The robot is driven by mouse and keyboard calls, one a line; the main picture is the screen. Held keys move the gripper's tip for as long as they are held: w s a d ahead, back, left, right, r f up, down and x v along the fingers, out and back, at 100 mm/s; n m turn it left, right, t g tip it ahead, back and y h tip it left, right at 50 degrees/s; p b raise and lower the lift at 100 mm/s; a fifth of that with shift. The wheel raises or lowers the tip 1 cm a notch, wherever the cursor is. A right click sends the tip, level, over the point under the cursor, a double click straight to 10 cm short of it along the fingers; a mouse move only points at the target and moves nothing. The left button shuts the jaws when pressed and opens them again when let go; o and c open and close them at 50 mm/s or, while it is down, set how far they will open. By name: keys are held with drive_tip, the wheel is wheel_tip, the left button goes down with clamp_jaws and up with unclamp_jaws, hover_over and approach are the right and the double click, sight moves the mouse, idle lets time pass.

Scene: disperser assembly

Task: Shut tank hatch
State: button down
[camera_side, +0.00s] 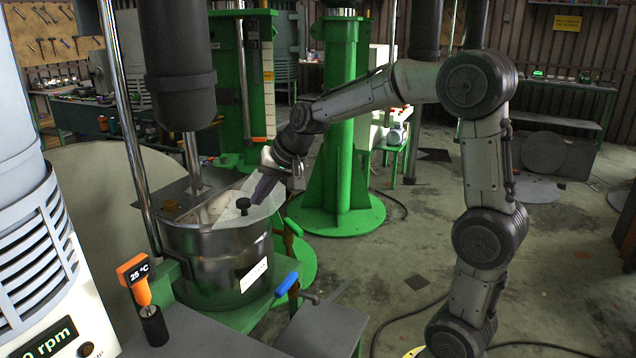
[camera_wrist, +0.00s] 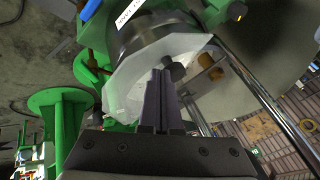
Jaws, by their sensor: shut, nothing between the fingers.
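The steel tank (camera_side: 215,262) stands left of centre in the side view, under the dark mixer column. The hatch (camera_side: 226,217) is a pale, translucent panel with a black knob (camera_side: 243,205) at the tank's top. I cannot tell for certain whether it lies flat on the rim or is tilted. In the wrist view the hatch (camera_wrist: 128,82) spreads behind my fingers, and the knob (camera_wrist: 175,71) is just right of their tips. My gripper (camera_side: 259,197) is shut and empty, its fingertips (camera_wrist: 161,74) close beside the knob. Whether they touch it or the hatch is unclear.
The mixer shaft (camera_side: 191,160) and a bright metal post (camera_side: 130,130) rise by the tank. A blue-handled lever (camera_side: 287,284) sticks out at its front right. An orange thermometer (camera_side: 135,275) stands at the front left.

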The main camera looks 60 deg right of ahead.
drive_tip(key=w+a, duration=0.1)
drive_tip(key=w, duration=0.1)
drive_tip(key=w+a, duration=0.2)
drive_tip(key=w, duration=0.1)
drive_tip(key=w+a, duration=0.1)
drive_tip(key=w, duration=0.2)
drive_tip(key=shift+w+a, duration=0.15)
drive_tip(key=shift+a, duration=0.05)
drive_tip(key=shift+s, duration=0.5)
drive_tip(key=s, duration=0.3)
drive_tip(key=shift+s+d+r, duration=0.1)
drive_tip(key=shift+d+r, duration=0.25)
drive_tip(key=s+a+r, duration=0.5)
drive_tip(key=s+r, duration=0.6)
drive_tip(key=r, duration=0.1)
drive_tip(key=s+f+n, duration=0.4)
drive_tip(key=s+f, duration=0.3)
drive_tip(key=s, duration=0.3)
drive_tip(key=s+a+f+n+g, duration=0.1)
drive_tip(key=s+f+n, duration=0.4)
drive_tip(key=s, duration=0.5)
wheel_tip(320, 180, down, 2)
drive_tip(key=shift+s+a+f+n, duration=0.25)
drive_tip(key=shift+a+n, duration=0.05)
